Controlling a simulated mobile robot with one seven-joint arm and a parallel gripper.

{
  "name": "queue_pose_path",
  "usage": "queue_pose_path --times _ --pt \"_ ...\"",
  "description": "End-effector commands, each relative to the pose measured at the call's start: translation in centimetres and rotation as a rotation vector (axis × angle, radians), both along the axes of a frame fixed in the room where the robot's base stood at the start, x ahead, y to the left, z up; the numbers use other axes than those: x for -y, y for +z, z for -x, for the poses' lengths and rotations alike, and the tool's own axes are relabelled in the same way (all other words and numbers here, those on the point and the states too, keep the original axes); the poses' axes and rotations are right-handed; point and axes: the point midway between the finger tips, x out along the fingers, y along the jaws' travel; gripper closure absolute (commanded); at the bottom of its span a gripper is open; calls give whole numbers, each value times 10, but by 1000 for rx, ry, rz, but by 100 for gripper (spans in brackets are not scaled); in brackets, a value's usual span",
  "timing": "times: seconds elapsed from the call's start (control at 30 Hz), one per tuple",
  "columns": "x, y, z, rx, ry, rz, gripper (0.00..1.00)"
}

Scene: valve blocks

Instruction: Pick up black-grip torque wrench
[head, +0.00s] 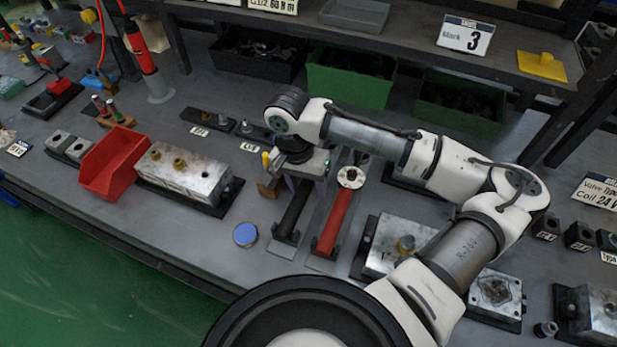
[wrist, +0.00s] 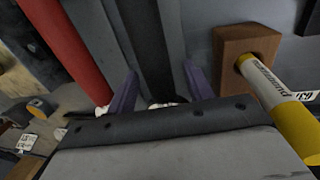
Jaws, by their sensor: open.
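The black-grip torque wrench (head: 293,212) lies on the grey bench, its dark handle pointing toward the front edge. Its far end is hidden under my gripper (head: 302,178). In the wrist view, the dark handle (wrist: 148,45) runs up between the two purple fingers of my gripper (wrist: 160,85). The fingers are apart, one to each side of the handle, and I see no grip on it. How far they are above the bench is hard to tell. A red-grip wrench (head: 333,222) lies just to the right, and its red handle (wrist: 65,45) is left in the wrist view.
A wooden block (wrist: 247,45) with a yellow tube (wrist: 280,105) stands close beside the fingers. A metal valve block (head: 187,172) and red bin (head: 113,160) are to the left. A blue round lid (head: 245,234) lies nearer the front. Another valve block (head: 385,250) lies right.

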Motion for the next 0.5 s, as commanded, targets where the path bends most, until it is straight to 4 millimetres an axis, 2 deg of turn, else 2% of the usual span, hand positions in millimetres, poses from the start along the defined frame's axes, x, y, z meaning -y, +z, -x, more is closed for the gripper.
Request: queue_pose_path --times 0.27,0.5 --pt "1 -5 0 0 0 0 48" --pt "1 -5 0 0 0 0 77"
